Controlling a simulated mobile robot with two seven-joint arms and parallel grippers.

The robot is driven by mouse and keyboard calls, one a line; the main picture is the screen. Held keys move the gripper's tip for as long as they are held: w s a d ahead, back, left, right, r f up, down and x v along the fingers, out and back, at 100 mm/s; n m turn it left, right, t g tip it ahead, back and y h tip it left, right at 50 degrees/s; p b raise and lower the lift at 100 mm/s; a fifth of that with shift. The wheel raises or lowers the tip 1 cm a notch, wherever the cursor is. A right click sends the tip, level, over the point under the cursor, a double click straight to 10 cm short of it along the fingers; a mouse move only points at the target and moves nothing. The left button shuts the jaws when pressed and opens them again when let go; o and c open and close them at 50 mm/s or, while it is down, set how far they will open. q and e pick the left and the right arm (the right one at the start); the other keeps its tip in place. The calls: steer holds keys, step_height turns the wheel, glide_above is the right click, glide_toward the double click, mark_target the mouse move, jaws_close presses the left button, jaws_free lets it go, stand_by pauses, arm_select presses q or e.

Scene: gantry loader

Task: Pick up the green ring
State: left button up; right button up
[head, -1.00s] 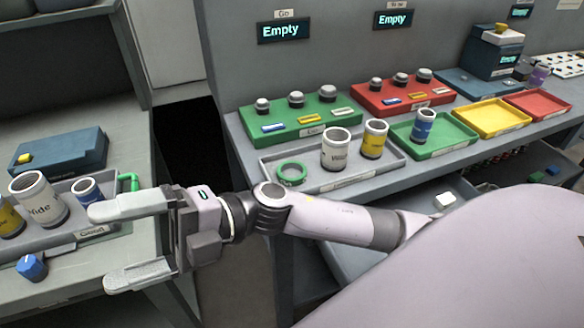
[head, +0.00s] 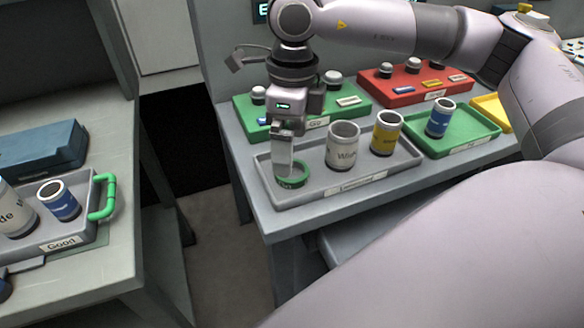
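The green ring (head: 293,182) lies at the left end of the grey tray (head: 330,193) on the right-hand bench. My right gripper (head: 284,170) points straight down at the ring, its fingertips at the ring's height. I see the fingers edge-on and overlapping, so I cannot tell whether they are open or shut, or whether they grip the ring. Part of the ring is hidden behind the fingers. My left gripper is not in view.
A white can (head: 342,147) and a yellow can (head: 386,133) stand right of the ring in the same tray. A green tray (head: 470,138) with a blue can (head: 440,118) is beyond them. The left bench holds a grey tray (head: 85,228) with a green handle (head: 108,197).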

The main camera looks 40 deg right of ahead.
mark_target(292, 177)
steer(key=shift+w+d+f, duration=0.15)
steer(key=shift+d+f, duration=0.15)
steer(key=shift+d, duration=0.3)
steer(key=f, duration=0.6)
steer(key=shift+w+a+f+p, duration=0.1)
steer(key=shift+w+p, duration=0.2)
steer(key=c, duration=1.3)
